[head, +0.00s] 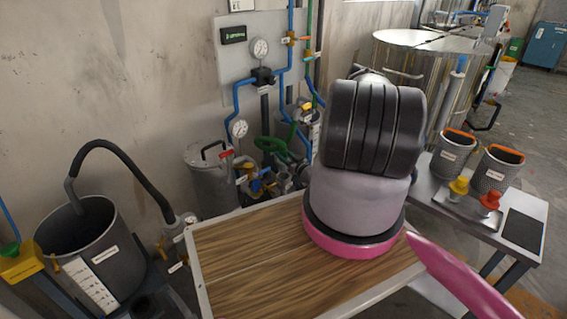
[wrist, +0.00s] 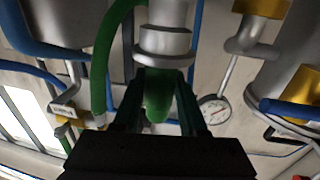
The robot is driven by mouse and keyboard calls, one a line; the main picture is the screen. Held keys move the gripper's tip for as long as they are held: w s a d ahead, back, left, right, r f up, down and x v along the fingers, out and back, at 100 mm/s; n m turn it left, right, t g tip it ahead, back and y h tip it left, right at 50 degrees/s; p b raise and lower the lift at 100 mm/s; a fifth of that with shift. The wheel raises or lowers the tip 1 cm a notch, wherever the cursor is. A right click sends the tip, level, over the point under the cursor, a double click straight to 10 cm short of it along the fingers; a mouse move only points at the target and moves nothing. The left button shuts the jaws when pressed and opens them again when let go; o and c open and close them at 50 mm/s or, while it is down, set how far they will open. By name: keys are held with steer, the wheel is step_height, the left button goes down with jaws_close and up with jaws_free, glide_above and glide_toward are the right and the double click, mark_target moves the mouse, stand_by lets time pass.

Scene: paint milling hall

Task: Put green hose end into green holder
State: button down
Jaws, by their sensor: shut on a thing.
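In the wrist view, my gripper (wrist: 166,85) is shut on the green hose end (wrist: 157,97), which shows between its two dark fingers. A pale grey cylindrical fitting with a collar (wrist: 165,42) lies directly beyond the fingertips, with a green part above it. I cannot tell whether this fitting belongs to the hose end or to the green holder, or whether parts are joined. A green hose (wrist: 103,65) curves down at the left. In the head view, my arm hides the gripper and what it holds. I cannot pick out the green holder there for sure.
Blue pipes, gauges (head: 260,48) and valves crowd the wall panel. A gauge (wrist: 214,109) is close right of the fingers in the wrist view. A wooden-topped table (head: 250,250) is in front. A metal bench (head: 470,215) with mesh cups is at right, and a grey bucket (head: 95,260) at left.

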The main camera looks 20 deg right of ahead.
steer(key=shift+r, duration=4.55)
steer(key=shift+d, duration=0.15)
